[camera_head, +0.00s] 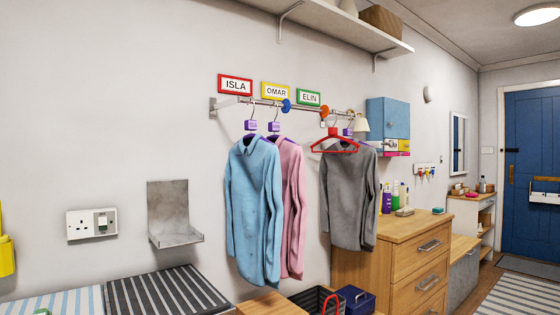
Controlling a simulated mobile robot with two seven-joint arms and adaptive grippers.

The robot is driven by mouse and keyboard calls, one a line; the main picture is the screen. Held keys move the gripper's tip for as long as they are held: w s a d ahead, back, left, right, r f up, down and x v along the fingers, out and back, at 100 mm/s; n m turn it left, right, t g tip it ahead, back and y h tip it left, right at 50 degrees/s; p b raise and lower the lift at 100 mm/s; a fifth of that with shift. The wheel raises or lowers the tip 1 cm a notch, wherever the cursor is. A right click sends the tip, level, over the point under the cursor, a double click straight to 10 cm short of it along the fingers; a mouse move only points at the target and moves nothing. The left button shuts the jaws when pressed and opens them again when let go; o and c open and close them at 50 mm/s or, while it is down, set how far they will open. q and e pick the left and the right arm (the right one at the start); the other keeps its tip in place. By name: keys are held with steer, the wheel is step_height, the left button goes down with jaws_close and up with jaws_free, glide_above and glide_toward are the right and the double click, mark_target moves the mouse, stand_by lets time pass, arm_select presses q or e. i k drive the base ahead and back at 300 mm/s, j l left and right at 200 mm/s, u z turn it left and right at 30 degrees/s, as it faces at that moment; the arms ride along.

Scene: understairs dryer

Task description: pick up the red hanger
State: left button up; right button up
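The red hanger (335,138) hangs on the wall rail (300,108), in front of the shoulders of a grey shirt (350,200). Its hook reaches up to the rail near an orange disc (324,110). The red hanger itself looks bare, while the grey shirt hangs close behind it. A light blue shirt (254,205) and a pink shirt (292,210) hang further left on the same rail. Neither of my grippers shows in the head view.
A wooden drawer cabinet (405,265) stands right of the grey shirt, with bottles on top. A shelf (330,25) runs above the rail. A grey metal bracket (172,215) juts from the wall at left. A dark basket (313,300) sits below the shirts.

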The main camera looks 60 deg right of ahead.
mark_target(332, 131)
steer(key=l+z, duration=0.1)
steer(key=l, duration=0.5)
steer(key=l+z, duration=0.15)
steer(key=l, duration=0.4)
steer(key=l+z, duration=0.1)
steer(key=l, duration=0.5)
steer(key=i+l+z, duration=0.1)
steer(key=l, duration=0.45)
steer(key=i+l+z, duration=0.1)
steer(key=l, duration=0.5)
